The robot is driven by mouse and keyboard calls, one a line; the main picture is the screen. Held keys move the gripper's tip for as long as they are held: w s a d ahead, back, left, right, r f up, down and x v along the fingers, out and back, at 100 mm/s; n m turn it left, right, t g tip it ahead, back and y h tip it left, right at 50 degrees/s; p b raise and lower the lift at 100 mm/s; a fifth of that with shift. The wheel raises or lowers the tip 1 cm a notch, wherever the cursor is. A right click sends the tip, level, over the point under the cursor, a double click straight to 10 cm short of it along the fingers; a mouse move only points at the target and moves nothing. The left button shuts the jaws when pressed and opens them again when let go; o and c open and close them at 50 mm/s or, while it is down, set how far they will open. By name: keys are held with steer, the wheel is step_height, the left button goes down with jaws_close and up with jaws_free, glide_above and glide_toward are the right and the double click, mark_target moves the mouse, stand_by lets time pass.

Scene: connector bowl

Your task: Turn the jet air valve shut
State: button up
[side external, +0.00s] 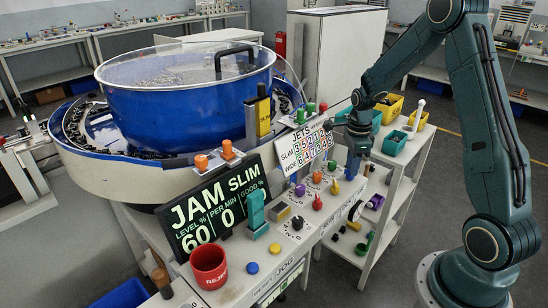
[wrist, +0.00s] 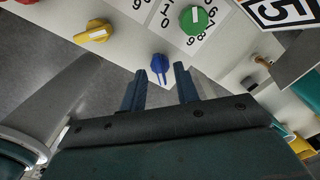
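My gripper (wrist: 161,72) is open and empty, with its two dark fingers apart. In the wrist view a blue knob (wrist: 159,65) shows between and just beyond the fingertips; contact cannot be told. A green dial (wrist: 194,18) with numbers and a yellow knob (wrist: 95,32) are farther off. In the side view my gripper (side external: 353,176) points down beside the right end of the knob panel, and the blue knob cannot be made out there. No readable label tells which knob is the jet air valve. A JETS number sign (side external: 305,146) stands behind the panel.
The panel also carries a yellow knob (side external: 334,188), a red knob (side external: 317,202) and a purple knob (side external: 299,190). A blue bowl (side external: 190,105) is behind. A red cup (side external: 209,267) and a display (side external: 218,207) stand left. A shelf with bins (side external: 394,143) is close on the right.

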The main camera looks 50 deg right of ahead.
steer(key=shift+f, duration=0.3)
steer(key=shift+c, duration=0.2)
jaws_close()
